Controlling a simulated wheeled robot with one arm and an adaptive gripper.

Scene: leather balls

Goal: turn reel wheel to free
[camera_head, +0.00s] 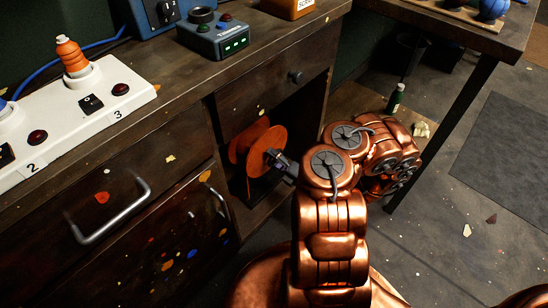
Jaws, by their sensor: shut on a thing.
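An orange reel wheel (248,141) stands inside the open compartment of the dark wooden desk, below a small drawer. My gripper (276,160) is at the right side of the reel and is shut on it, near its hub. My copper-coloured arm reaches in from the right and front. The fingertips are small and dark in this view, so the exact place of the grip is hard to make out. The lower part of the reel and its support are in shadow.
The desk front has drawers with metal handles (120,212) left of the compartment. A white power strip (75,112) with an orange plug (72,57) and a blue box (214,38) lie on top. A green bottle (396,98) stands behind my arm. Floor at right is mostly clear.

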